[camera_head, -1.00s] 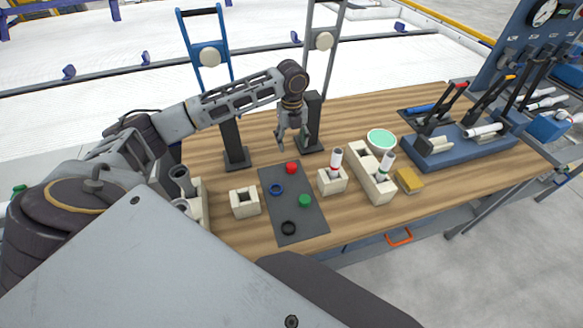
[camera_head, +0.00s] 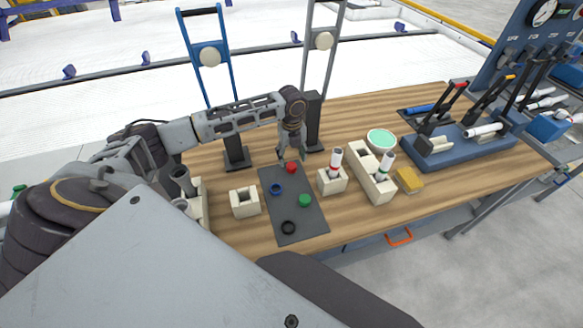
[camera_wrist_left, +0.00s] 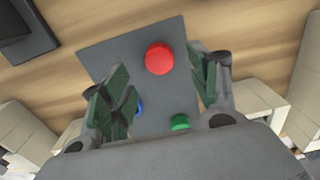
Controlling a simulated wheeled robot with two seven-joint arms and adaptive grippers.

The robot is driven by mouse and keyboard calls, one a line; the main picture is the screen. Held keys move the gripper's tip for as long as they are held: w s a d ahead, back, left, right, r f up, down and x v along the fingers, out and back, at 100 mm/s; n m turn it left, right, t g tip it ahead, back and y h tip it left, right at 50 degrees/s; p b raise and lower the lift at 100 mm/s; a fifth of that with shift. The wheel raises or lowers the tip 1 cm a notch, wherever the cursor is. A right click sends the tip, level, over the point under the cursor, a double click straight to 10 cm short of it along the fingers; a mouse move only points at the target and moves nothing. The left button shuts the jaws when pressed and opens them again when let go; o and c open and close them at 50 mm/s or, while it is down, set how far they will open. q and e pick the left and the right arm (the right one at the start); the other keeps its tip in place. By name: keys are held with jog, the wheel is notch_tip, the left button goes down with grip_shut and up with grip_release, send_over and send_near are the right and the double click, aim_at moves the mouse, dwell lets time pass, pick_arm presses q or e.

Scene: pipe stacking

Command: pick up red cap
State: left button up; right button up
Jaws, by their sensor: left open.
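The red cap (camera_head: 291,168) lies on the dark grey mat (camera_head: 297,222) near its far edge. My left gripper (camera_head: 291,157) is open just above and behind the cap in the head view. In the left wrist view the red cap (camera_wrist_left: 159,58) shows between the two green-padded fingers of the gripper (camera_wrist_left: 160,95), a little beyond their tips. The fingers appear apart from the cap. My right gripper is not in view.
A blue ring (camera_head: 276,189), a green cap (camera_head: 305,200) and a black ring (camera_head: 288,228) share the mat. Beige holders stand at left (camera_head: 244,202) and right (camera_head: 332,181). A dark post (camera_head: 313,125) stands close behind the gripper.

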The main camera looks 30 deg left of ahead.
aim_at(292, 166)
pick_arm(q)
jog(key=shift+f, duration=2.6)
jog(key=shift+c, duration=0.2)
jog(key=c, duration=0.8)
